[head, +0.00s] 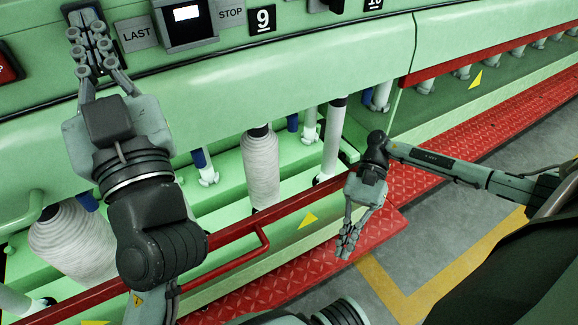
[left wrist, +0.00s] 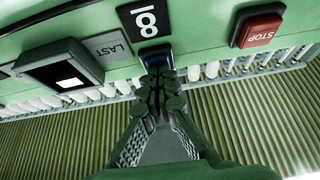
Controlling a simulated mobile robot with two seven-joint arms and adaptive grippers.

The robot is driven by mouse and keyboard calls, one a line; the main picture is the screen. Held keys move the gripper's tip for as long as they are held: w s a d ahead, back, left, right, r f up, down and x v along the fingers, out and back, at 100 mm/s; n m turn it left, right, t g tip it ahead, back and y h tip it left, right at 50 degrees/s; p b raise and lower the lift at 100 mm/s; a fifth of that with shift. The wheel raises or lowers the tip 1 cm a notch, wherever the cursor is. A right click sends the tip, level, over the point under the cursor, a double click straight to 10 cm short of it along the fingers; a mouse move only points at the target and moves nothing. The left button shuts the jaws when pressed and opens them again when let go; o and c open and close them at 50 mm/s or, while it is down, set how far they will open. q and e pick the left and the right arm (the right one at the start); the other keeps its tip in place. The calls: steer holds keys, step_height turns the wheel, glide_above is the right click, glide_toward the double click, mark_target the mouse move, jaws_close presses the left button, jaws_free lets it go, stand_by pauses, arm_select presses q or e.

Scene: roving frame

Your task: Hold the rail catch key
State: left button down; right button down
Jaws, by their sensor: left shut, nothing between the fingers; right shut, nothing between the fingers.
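My left gripper (head: 88,45) is shut and empty, raised in front of the machine's green control panel at the upper left. My right gripper (head: 347,242) is shut and empty, pointing down over the red tread plate.
A display box (head: 187,20) and LAST label (head: 136,33) sit beside the left gripper; a red STOP button (left wrist: 260,30) is on its other side. White bobbins (head: 260,165) stand below the panel. A red rail (head: 245,228) and red tread plate (head: 330,245) run along the machine.

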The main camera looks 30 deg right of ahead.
steer(key=d+r+n+h, duration=0.3)
steer(key=d+r+h, duration=0.15)
steer(key=d, duration=0.35)
steer(key=d+r+n+h, duration=0.3)
steer(key=d+h, duration=0.3)
steer(key=d, duration=0.2)
steer(key=w+a+r+n+t, duration=0.35)
steer(key=w+a+t, duration=0.2)
steer(key=a, duration=0.45)
steer(key=w+a+r+n+t, duration=0.2)
steer(key=w+a+n+t, duration=0.25)
steer(key=w+a, duration=0.4)
steer(key=a+x, duration=0.1)
steer(key=x, duration=0.8)
steer(key=shift+s+f+t, duration=0.15)
steer(key=shift+t, duration=0.25)
steer(key=shift+a, duration=0.15)
steer(key=s, duration=0.5)
